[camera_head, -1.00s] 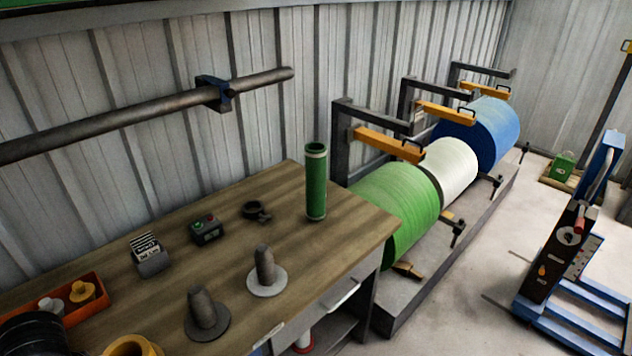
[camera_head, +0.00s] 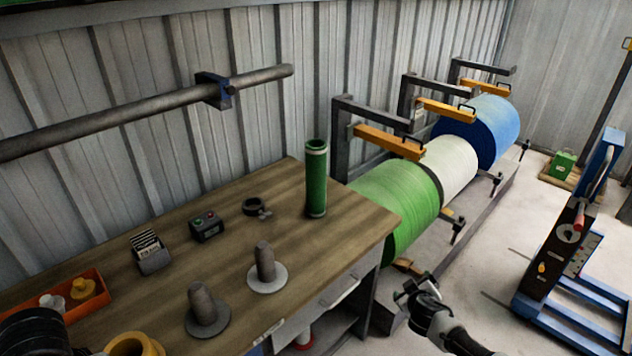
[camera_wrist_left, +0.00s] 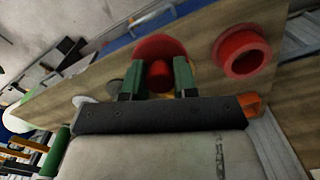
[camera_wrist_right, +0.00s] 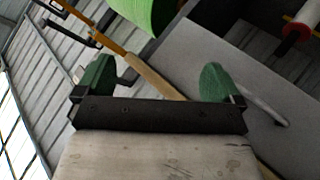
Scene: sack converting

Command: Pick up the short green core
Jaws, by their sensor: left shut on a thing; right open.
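A green core (camera_head: 316,180) with a pale band near its top stands upright at the far right end of the wooden bench. It is the only green core I can make out. My right gripper (camera_head: 421,289) is in front of the bench's right end, below and to the right of the core and apart from it. Its green fingers are spread and empty in the right wrist view (camera_wrist_right: 155,80). My left gripper (camera_wrist_left: 158,80) shows only in the left wrist view, shut on a red flanged piece (camera_wrist_left: 160,73) above the bench. Its fingertips are partly hidden.
The bench (camera_head: 215,265) carries two grey pegs on discs (camera_head: 265,262) (camera_head: 204,306), a black ring (camera_head: 253,206), a button box (camera_head: 207,226) and an orange tray (camera_head: 95,305). A green roll (camera_head: 400,205) on a rack stands right of the bench. Concrete floor lies beyond.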

